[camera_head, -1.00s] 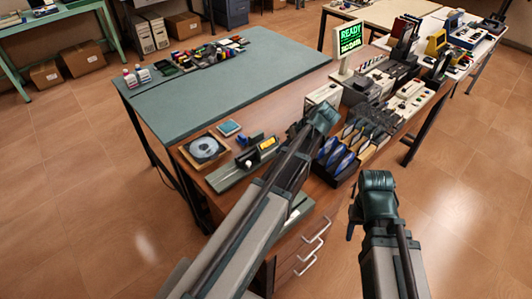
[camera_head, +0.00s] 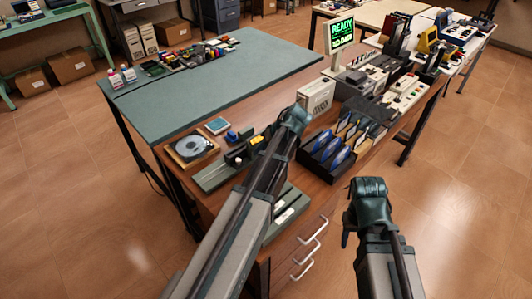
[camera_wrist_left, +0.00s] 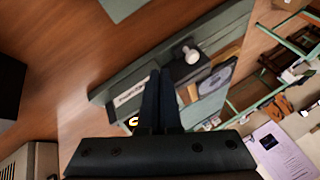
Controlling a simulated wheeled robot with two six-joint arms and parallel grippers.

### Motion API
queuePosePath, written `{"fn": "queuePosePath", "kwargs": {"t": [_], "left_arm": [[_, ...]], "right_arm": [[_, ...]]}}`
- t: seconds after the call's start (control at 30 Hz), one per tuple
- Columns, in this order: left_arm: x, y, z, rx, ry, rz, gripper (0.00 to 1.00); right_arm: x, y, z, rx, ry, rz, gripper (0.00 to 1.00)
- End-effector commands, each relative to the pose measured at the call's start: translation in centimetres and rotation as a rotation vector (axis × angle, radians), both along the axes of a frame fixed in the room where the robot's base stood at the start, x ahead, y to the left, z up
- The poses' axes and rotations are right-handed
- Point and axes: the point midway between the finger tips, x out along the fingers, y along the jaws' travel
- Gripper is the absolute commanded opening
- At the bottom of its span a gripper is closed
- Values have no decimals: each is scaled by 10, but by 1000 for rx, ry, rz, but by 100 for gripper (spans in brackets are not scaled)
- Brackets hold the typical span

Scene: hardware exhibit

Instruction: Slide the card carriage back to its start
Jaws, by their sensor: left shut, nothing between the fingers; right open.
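The card carriage (camera_head: 236,156) is a dark block on a long green rail base (camera_head: 212,178) at the bench's front left. In the left wrist view the carriage (camera_wrist_left: 186,70) has a white round knob (camera_wrist_left: 189,52) and sits partway along the rail (camera_wrist_left: 228,30). My left gripper (camera_head: 297,118) is over the bench, right of the carriage. Its fingers (camera_wrist_left: 160,74) are shut and empty and overlap the rail in the wrist view; I cannot tell whether they touch it. My left arm hides part of the rail. My right gripper (camera_head: 347,232) is open, off the bench's front edge.
A disc on a wooden tray (camera_head: 192,148) lies left of the rail. A black rack of blue cards (camera_head: 322,160) and a beige box (camera_head: 316,96) stand right of my left gripper. A lit monitor (camera_head: 347,36) is behind. The green mat (camera_head: 220,85) has free room.

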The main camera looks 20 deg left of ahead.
Motion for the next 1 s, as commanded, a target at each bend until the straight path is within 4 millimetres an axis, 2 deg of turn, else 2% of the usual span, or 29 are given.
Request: {"fn": "queuePosePath", "kwargs": {"t": [0.03, 0.07, 0.2, 0.4, 0.83, 1.0], "left_arm": [[0, 5, -13, 0, -1, 1, 0], [-1, 7, -14, 0, -1, 1, 0], [-17, 22, -12, 0, 0, 2, 0], [-25, 33, -13, 0, 0, 0, 0], [-26, 34, -14, 0, 1, -1, 0], [-36, 38, -14, -1, 1, 0, 0]], "right_arm": [[0, 0, -13, 0, 0, 0, 50], [0, 0, -14, 0, 0, 0, 50], [0, 0, -12, 0, 0, 0, 50], [0, 0, -13, 0, 0, 0, 50], [0, 0, -13, 0, 0, 0, 50], [0, 0, -13, 0, 0, 0, 50]]}}
